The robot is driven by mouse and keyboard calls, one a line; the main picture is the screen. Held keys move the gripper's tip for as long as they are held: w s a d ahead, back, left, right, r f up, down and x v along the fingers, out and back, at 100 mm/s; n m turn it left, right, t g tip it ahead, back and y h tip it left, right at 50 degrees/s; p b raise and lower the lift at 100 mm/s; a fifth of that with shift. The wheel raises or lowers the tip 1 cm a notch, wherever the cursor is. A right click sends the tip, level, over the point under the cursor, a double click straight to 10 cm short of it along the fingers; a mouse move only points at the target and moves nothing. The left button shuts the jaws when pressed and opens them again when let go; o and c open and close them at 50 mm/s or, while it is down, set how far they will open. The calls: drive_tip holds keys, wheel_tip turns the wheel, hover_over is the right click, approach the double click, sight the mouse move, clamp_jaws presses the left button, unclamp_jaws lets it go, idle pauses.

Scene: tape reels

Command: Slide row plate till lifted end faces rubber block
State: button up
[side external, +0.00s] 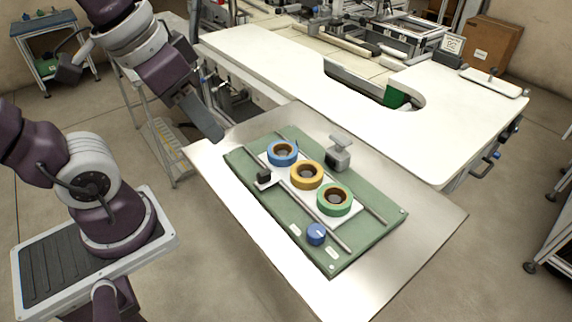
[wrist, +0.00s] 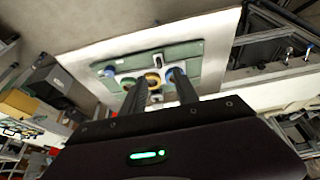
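The white row plate (side external: 319,211) lies on a green board (side external: 240,159) between two metal rails. It bears a blue reel (side external: 283,153), a yellow reel (side external: 307,174) and a green reel (side external: 334,199) in a row. A small black block (side external: 264,176) sits on a white tab at the plate's left side; I cannot tell if it is the rubber block. No lifted end is clearly visible. My gripper (side external: 213,132) is above and left of the board, apart from everything. In the wrist view its fingers (wrist: 158,79) are spread and empty, partly hiding the reels.
A grey metal fitting (side external: 340,153) stands at the board's right edge. A blue knob (side external: 316,234) is near its front end. The board rests on a metal table (side external: 425,226) with bare margins. A white worktop (side external: 400,122) with machinery stands behind.

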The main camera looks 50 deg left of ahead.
sight(264, 171)
drive_tip(key=w+f+g, duration=0.1)
drive_tip(key=w+f, duration=0.1)
drive_tip(key=w, duration=0.1)
drive_tip(key=w+f+g, duration=0.2)
drive_tip(key=w, duration=0.1)
drive_tip(key=w+f+g, duration=0.1)
drive_tip(key=w+f, duration=0.1)
drive_tip(key=w, duration=0.1)
drive_tip(key=shift+d+f, duration=0.3)
drive_tip(key=shift+d, duration=0.1)
drive_tip(key=shift+g, duration=0.3)
wheel_tip(264, 171, down, 8)
drive_tip(key=shift+w+r, duration=0.15)
clamp_jaws()
drive_tip(key=shift+d, duration=0.1)
